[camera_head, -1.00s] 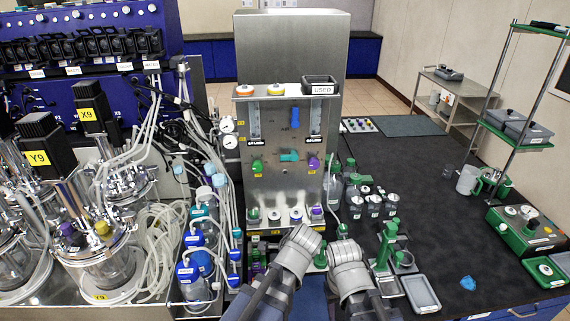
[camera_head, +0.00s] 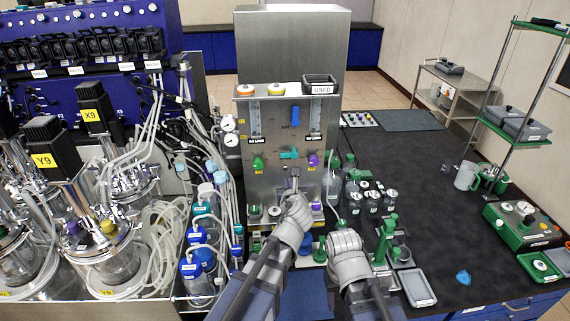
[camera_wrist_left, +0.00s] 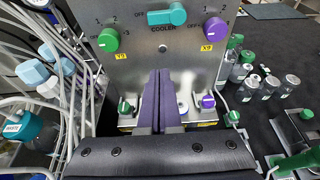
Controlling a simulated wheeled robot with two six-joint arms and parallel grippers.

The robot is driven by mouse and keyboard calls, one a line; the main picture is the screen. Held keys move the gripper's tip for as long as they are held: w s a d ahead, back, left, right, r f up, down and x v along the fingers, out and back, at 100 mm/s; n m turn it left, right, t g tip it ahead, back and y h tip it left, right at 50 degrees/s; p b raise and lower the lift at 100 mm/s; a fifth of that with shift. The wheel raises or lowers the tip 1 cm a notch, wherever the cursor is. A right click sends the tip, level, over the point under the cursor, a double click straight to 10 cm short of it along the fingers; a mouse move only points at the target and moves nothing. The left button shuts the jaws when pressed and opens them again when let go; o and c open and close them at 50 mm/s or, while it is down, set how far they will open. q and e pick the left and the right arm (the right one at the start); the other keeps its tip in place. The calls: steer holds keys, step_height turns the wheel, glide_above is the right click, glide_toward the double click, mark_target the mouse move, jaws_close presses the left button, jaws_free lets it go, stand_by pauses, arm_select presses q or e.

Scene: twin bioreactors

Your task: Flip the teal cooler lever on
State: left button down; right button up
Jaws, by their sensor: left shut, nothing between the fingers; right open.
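The teal cooler lever (camera_head: 289,153) is on the front of the steel cabinet (camera_head: 290,50), between a green knob and a purple knob. In the left wrist view the teal lever (camera_wrist_left: 167,14) lies about level above the word COOLER, with OFF printed at its left. My left gripper (camera_head: 294,172) is just below the lever, fingers pointing up at the panel. In the left wrist view its dark fingers (camera_wrist_left: 160,72) are shut together and empty, apart from the lever. My right gripper (camera_head: 345,243) is low in front of the cabinet; its fingers are mostly hidden.
The green knob (camera_wrist_left: 108,40) and purple knob (camera_wrist_left: 215,28) flank the lever closely. A blue lever (camera_head: 295,117) is above it. Tubing and blue-capped bottles (camera_head: 192,267) crowd the left. Small jars (camera_head: 372,202) stand at the right; the dark bench (camera_head: 440,190) has free room beyond.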

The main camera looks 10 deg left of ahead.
mark_target(289, 153)
arm_select(q)
steer(key=shift+w, duration=0.15)
steer(key=b+x, duration=0.3)
steer(key=x, duration=0.6)
steer(key=shift+w+f, duration=0.3)
step_height(289, 153, up, 3)
steer(key=p, duration=0.3)
steer(key=shift+a+r, duration=0.1)
steer(key=shift+r, duration=0.1)
steer(key=shift+r+p, duration=0.35)
steer(key=shift+r, duration=0.05)
arm_select(e)
steer(key=shift+r, duration=0.35)
